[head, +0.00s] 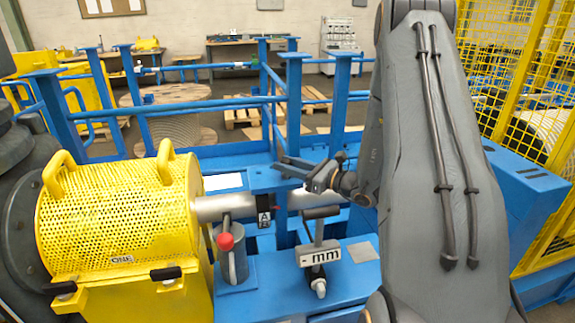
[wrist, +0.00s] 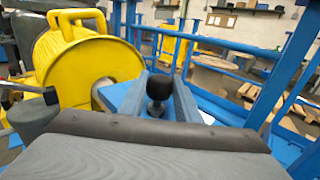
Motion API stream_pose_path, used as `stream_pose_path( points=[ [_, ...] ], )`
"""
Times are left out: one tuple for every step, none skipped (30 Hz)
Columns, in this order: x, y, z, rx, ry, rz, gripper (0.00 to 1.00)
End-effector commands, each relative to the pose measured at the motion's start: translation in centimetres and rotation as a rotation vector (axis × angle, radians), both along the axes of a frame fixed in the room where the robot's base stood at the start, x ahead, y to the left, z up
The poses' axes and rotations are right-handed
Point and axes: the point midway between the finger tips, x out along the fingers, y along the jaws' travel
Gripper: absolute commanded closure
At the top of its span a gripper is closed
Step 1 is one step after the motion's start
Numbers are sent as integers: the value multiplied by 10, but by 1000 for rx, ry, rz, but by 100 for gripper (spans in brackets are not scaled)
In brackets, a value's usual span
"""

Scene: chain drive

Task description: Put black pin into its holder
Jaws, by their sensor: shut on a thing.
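The black pin (wrist: 159,88) shows in the wrist view as a round black knob on a short dark stem, between my two fingers. My gripper (wrist: 160,92) is shut on it. In the head view my gripper (head: 290,165) points left, above the blue frame and right of the yellow guard; the pin is not clear there. A grey cylinder (head: 235,265) with a red-knobbed lever (head: 225,241) stands on the blue base, below and left of my gripper. I cannot tell which part is the pin's holder.
The yellow perforated guard (head: 110,225) stands at left, with a silver shaft (head: 220,206) running right from it. Blue railings (head: 200,106) are behind, a yellow mesh fence (head: 520,80) at right.

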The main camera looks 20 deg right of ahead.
Motion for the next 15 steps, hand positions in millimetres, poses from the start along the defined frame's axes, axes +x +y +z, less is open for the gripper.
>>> stream_pose_path(
  points=[
    [0,0,0,0,0,0,97],
    [0,0,-1,0,0,0,97],
    [0,0,-3,0,0,0,97],
    [0,0,-4,0,0,0,97],
    [0,0,-4,0,0,0,67],
    [0,0,-3,0,0,0,60],
    [0,0,-3,0,0,0,55],
    [0,0,-3,0,0,0,52],
    [0,0,-3,0,0,0,52],
    [0,0,-3,0,0,0,52],
    [0,0,-3,0,0,0,52],
    [0,0,-3,0,0,0,52],
    [0,0,-3,0,0,0,52],
    [0,0,-3,0,0,0,52],
    [0,0,-3,0,0,0,52]
  ],
)
